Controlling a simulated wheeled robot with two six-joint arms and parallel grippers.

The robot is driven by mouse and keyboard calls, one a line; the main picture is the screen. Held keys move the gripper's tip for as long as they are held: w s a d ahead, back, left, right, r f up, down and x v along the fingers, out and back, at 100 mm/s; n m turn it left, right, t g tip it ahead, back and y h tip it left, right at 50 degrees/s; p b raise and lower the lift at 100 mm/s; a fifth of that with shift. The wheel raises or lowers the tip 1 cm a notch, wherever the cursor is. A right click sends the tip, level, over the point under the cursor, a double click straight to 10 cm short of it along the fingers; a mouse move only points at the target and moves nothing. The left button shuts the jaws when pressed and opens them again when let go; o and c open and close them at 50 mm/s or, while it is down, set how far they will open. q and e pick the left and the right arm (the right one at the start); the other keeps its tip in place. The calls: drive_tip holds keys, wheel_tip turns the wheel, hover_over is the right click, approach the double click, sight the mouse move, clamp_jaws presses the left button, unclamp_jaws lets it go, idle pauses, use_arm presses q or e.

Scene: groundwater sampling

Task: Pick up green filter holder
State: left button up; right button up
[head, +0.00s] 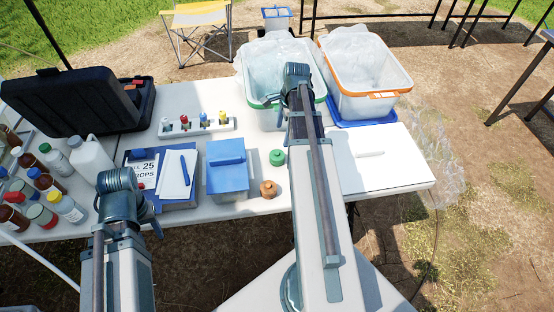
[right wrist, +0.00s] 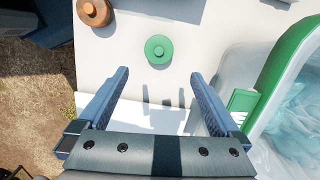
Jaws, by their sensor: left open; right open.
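The green filter holder (head: 277,157) is a small round disc with a raised centre knob. It lies on the white table, right of the blue box and left of my right arm. In the right wrist view the green filter holder (right wrist: 159,49) sits just beyond the fingertips, roughly centred between them and not touching. My right gripper (right wrist: 160,76) is open and empty, and the table shows between its fingers. In the head view its fingers are largely hidden by my own arm. My left gripper (head: 148,205) is near the table's front edge, left of the blue box, holding nothing visible.
An orange-brown holder (head: 268,189) lies close to the green one. The blue box (head: 227,168) stands to its left. A green-rimmed tub (right wrist: 289,68) with a clear liner is close to my right gripper's right finger. Bottles (head: 66,207) crowd the table's left side.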

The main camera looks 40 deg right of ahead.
sight(277, 154)
drive_tip(key=f+b, duration=0.4)
drive_tip(key=f, duration=0.1)
drive_tip(key=a+f+b, duration=0.1)
drive_tip(key=f+b, duration=0.1)
drive_tip(key=shift+w+f+b, duration=0.2)
drive_tip(key=shift+b, duration=0.15)
drive_tip(key=shift+f, duration=0.15)
drive_tip(key=shift+a, duration=0.1)
drive_tip(key=f+b, duration=0.2)
drive_tip(key=a+f+b, duration=0.1)
drive_tip(key=f+b, duration=0.2)
drive_tip(key=shift+w+f, duration=0.1)
drive_tip(key=shift+w, duration=0.05)
drive_tip(key=c, duration=1.4)
drive_tip(key=shift+r, duration=0.2)
wheel_tip(277, 154, up, 10)
drive_tip(key=p, duration=1)
